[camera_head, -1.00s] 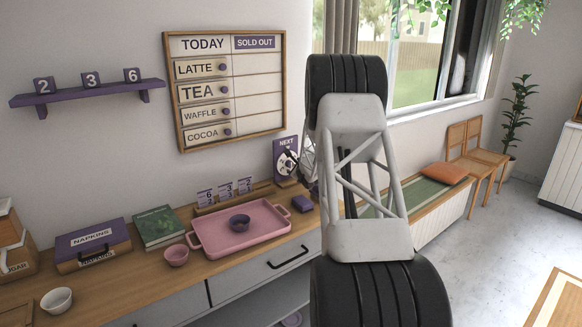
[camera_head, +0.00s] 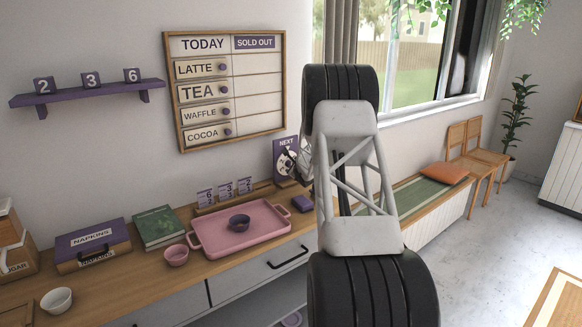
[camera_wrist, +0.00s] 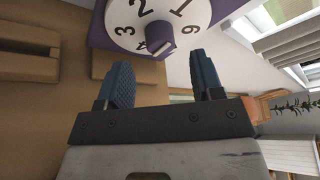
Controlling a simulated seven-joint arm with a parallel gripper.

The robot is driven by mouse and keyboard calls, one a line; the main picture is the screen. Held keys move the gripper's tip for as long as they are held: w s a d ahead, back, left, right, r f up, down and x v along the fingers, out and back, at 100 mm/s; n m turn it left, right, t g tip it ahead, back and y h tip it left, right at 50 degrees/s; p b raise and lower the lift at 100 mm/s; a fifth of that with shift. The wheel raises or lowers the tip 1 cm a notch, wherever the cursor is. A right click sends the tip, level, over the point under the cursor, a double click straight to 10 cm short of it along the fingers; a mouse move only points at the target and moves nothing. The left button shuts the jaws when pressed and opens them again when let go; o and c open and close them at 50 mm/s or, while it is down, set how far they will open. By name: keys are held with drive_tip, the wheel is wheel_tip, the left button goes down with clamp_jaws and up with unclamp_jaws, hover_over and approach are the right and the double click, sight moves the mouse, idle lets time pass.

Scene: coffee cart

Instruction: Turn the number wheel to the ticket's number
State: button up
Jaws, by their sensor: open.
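The purple NEXT sign (camera_head: 285,147) stands at the back of the counter, its white number wheel partly hidden by my gripper. In the wrist view the wheel (camera_wrist: 190,10) is at the top, with printed numbers around a purple knob (camera_wrist: 159,38). My gripper (camera_wrist: 163,80) is open, its two blue fingers apart and pointing toward the wheel. The knob lies just beyond the fingertips, between them in the picture; I see no grip on it. Several small ticket cards (camera_head: 226,190) stand in a wooden holder behind the pink tray; their numbers are too small to read surely.
A purple block (camera_head: 302,203) lies near the sign. A menu board (camera_head: 281,98) hangs above, and a shelf (camera_head: 90,93) carries blocks 2, 3 and 6. The window and bench are at right.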

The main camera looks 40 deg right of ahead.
sight(290, 165)
drive_tip(key=shift+x, duration=2.05)
drive_tip(key=shift+w, duration=0.1)
drive_tip(key=shift+c, duration=0.2)
drive_tip(key=c, duration=0.9)
drive_tip(key=shift+m, duration=0.3)
drive_tip(key=shift+d+m+g+y, duration=0.2)
drive_tip(key=shift+m+g+y, duration=0.2)
drive_tip(key=shift+m+y, duration=1.15)
drive_tip(key=shift+d+m+y, duration=0.15)
drive_tip(key=shift+m+y, duration=1.2)
drive_tip(key=shift+m, duration=0.7)
